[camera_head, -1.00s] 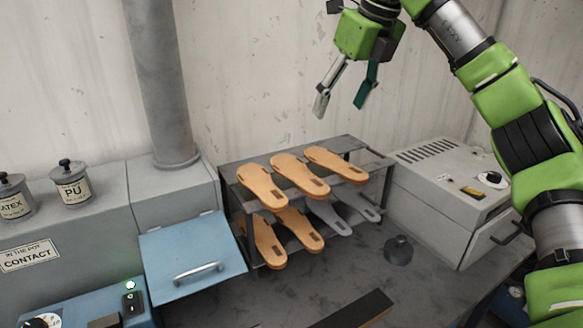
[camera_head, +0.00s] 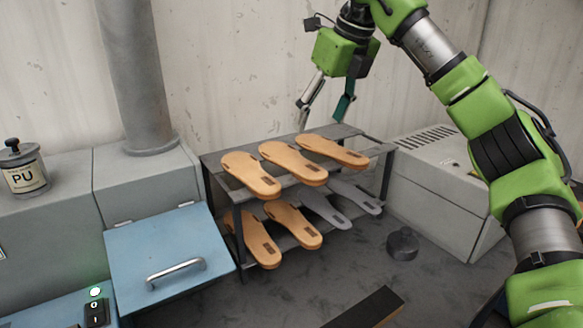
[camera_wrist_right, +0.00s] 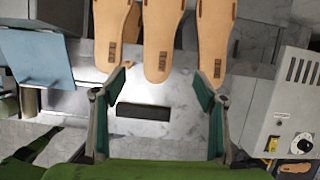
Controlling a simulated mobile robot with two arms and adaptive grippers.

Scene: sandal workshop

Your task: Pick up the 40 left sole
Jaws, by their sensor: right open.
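Three tan soles lie side by side on the rack's upper shelf: left (camera_head: 250,175), middle (camera_head: 293,163) and right (camera_head: 333,151). Each has a dark mark, too small to read, so I cannot tell which is the 40 left sole. My right gripper (camera_head: 320,120) is open and empty, above and behind the upper soles in the head view. In the right wrist view its spread fingers (camera_wrist_right: 160,88) lie either side of the middle sole's marked end (camera_wrist_right: 159,55), apparently apart from it. The left upper sole (camera_wrist_right: 108,35) and right upper sole (camera_wrist_right: 213,40) show beside it. My left gripper is out of view.
The dark rack (camera_head: 236,222) also holds tan soles (camera_head: 293,224) and grey soles (camera_head: 325,208) below. A blue flap with a handle (camera_head: 165,250) is left of it, a grey machine (camera_head: 435,185) right. A dark round object (camera_head: 402,243) stands on the bench.

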